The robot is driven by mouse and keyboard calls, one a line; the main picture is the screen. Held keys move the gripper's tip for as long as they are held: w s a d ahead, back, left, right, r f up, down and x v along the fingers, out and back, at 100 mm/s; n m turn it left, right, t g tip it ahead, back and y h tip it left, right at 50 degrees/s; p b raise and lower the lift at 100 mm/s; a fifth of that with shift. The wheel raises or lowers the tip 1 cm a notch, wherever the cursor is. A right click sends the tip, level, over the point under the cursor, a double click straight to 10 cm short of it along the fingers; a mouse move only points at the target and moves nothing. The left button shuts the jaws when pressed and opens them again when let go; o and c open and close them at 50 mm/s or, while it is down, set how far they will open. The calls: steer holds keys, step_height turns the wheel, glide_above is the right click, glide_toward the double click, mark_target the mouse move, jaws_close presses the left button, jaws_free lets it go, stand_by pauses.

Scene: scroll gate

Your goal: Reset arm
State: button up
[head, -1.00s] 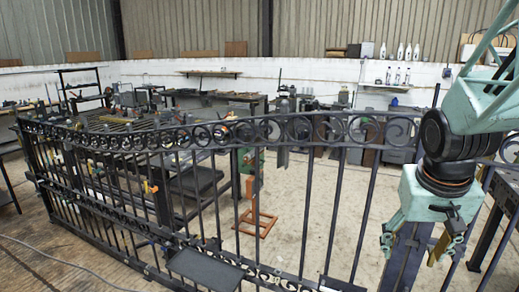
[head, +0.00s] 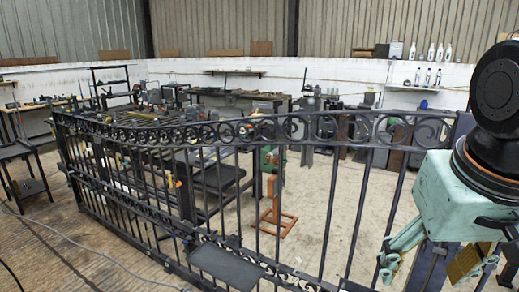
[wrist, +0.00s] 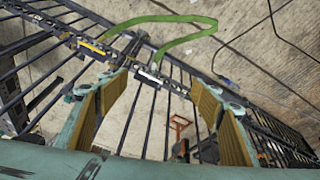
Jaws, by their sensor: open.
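My gripper (head: 428,265) is at the lower right of the head view, in front of the right part of the gate. Its body is pale green with yellowish finger pads, and its lower end is cut off by the frame. In the wrist view my gripper (wrist: 165,118) has its fingers wide apart, with nothing between the pads. The black scroll gate (head: 230,135) stands upright across the head view, with a row of scrolls along its top. Gate bars also show beyond the fingers in the wrist view (wrist: 122,130).
A dark plate (head: 226,266) sits low at the gate. An orange stand (head: 280,222) is on the floor behind it. Workbenches (head: 255,97) stand farther back. A green strap (wrist: 185,20) and dark cables lie on the floor in the wrist view. Bare floor shows at left (head: 60,262).

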steer(key=s+a+r+n+y, duration=0.1)
steer(key=s+a+r, duration=0.1)
steer(key=s+a, duration=0.4)
steer(key=s, duration=0.3)
steer(key=shift+a+n+b, duration=0.3)
steer(key=shift+a+n, duration=0.05)
steer(key=shift+n, duration=0.05)
steer(key=shift+d, duration=0.1)
stand_by(0.8)
steer(key=shift+s+d, duration=0.25)
steer(key=shift+d, duration=0.1)
steer(key=shift+w+r, duration=0.1)
steer(key=shift+w+a, duration=0.15)
steer(key=shift+a, duration=0.05)
stand_by(0.4)
